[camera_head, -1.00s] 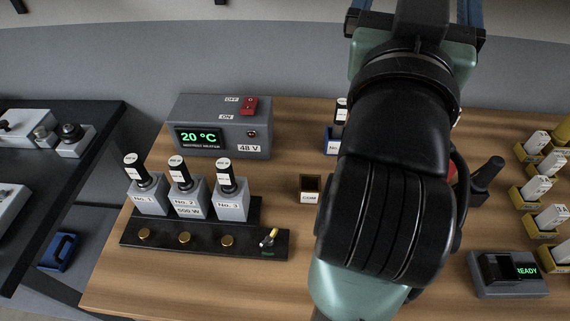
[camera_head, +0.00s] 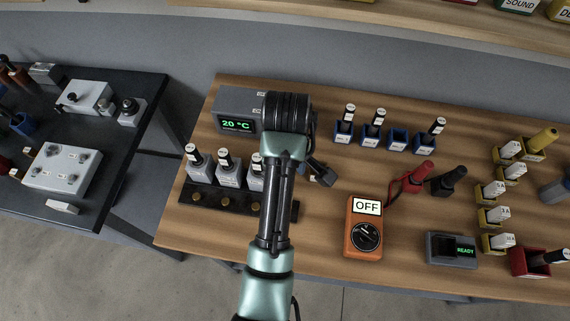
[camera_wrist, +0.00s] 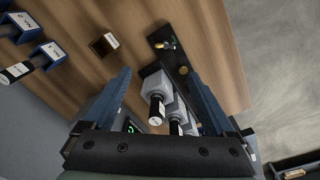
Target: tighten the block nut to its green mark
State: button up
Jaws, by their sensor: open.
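The block nut (camera_wrist: 166,45) is a small yellow and silver piece at the end of the dark block (camera_wrist: 158,37) in the wrist view. A small green mark (camera_wrist: 173,38) shows beside it; whether the nut lines up with it is too small to tell. My gripper (camera_wrist: 158,76) is open and empty, its two blue fingers spread. The nut appears between and beyond the fingertips, apart from them. In the head view the dark block (camera_head: 189,195) shows in part, and my arm hides the nut.
The heater supply (camera_head: 237,125) reads 20 °C. An open brown box (camera_wrist: 103,44) is nearby. An orange meter (camera_head: 364,228) reads OFF.

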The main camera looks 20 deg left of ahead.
jog(key=f, duration=0.9)
jog(key=f+b, duration=0.1)
jog(key=f, duration=0.3)
jog(key=shift+s+f, duration=0.2)
jog(key=shift+s, duration=0.15)
jog(key=c, duration=1.4)
